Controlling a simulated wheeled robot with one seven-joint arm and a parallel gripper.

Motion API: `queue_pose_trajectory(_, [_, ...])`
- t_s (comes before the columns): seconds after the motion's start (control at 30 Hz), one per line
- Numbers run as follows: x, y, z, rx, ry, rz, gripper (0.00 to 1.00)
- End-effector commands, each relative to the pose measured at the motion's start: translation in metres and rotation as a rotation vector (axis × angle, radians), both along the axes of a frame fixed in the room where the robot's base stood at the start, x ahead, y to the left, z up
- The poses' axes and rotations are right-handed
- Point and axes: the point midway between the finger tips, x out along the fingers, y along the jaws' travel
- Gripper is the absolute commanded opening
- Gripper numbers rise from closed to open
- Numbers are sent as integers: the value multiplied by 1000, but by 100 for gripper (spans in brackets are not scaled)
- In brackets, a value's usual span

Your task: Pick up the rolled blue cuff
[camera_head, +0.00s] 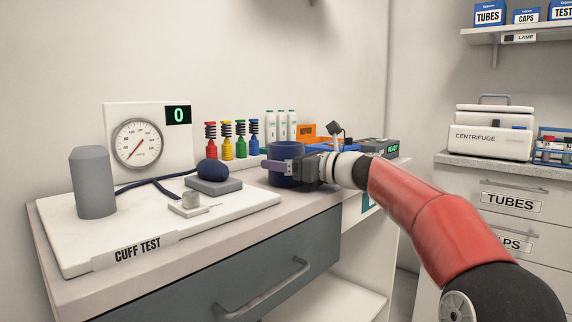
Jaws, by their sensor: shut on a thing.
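The rolled blue cuff (287,180) is a short dark blue roll, upright, near the right part of the counter. My gripper (280,166) reaches in from the right and is shut on the cuff, with a grey finger across its near side. The far finger is hidden. The cuff's underside is close to the counter top; I cannot tell whether it touches.
Left of the cuff, the white CUFF TEST board (255,201) bears a grey cylinder (94,183), a dial gauge (137,143) and a blue bulb (210,173). Coloured springy pieces (240,140) and white bottles (281,125) stand behind. A centrifuge (490,138) is far right.

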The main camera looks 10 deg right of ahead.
Motion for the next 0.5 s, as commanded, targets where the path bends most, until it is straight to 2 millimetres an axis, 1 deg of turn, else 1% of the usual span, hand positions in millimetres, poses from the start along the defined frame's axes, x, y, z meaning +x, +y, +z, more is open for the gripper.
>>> queue_pose_trajectory(0.17, [0, 0, 2, -1, -1, 0, 51])
queue_pose_trajectory(0.27, [0, 0, 8, -1, -1, 1, 51])
queue_pose_trajectory(0.37, [0, 0, 20, -1, -3, 0, 51])
queue_pose_trajectory(0.47, [0, 0, 39, -1, -4, 0, 51])
queue_pose_trajectory(0.5, [0, 1, 49, -1, -4, 2, 51])
